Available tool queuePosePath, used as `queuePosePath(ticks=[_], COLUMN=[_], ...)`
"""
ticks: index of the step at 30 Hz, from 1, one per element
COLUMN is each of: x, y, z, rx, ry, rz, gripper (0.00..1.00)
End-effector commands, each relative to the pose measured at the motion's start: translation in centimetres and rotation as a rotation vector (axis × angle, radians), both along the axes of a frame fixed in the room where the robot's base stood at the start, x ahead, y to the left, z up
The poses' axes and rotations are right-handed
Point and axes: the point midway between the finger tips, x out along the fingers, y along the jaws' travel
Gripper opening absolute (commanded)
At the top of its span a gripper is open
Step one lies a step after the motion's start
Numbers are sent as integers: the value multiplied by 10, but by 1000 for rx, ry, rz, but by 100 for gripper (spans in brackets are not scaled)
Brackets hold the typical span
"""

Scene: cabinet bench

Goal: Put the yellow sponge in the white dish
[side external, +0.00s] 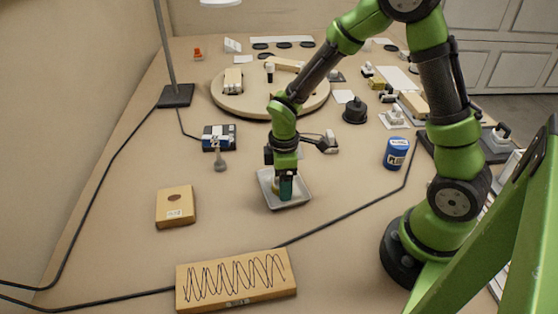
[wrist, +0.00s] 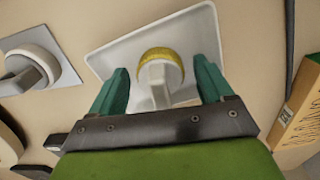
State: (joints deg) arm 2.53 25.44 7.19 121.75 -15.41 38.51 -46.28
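The white dish (side external: 300,202) stands on the bench under my gripper (side external: 286,190). It also shows in the wrist view (wrist: 120,55), with its rim around the sponge. The yellow sponge (wrist: 161,53) has a round yellow part and a pale grip, and appears inside the dish outline. My gripper (wrist: 160,88) is open, its two green fingers on either side of the sponge's grip with visible gaps. In the side view the fingers hide most of the sponge. I cannot tell whether the sponge rests on the dish floor.
A tan block with a hole (side external: 175,207) and a box with a wavy line (side external: 235,280) lie in front. A blue can (side external: 396,153) stands to the right. A dark box (side external: 219,137) and a round wooden board (side external: 240,105) are behind. A black cable crosses the bench.

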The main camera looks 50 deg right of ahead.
Motion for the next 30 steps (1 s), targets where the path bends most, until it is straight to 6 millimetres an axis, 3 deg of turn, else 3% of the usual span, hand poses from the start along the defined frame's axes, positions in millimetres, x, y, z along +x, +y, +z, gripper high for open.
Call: queuePosePath(ticks=[8, 11, 21, 30], x=[1, 2, 1, -1], y=[0, 0, 0, 0], z=[5, 19, 90, 125], rx=[0, -1, -1, 1], ry=[-3, -6, -6, -11], rz=[0, 1, -1, -12], gripper=[80, 80, 80, 80])
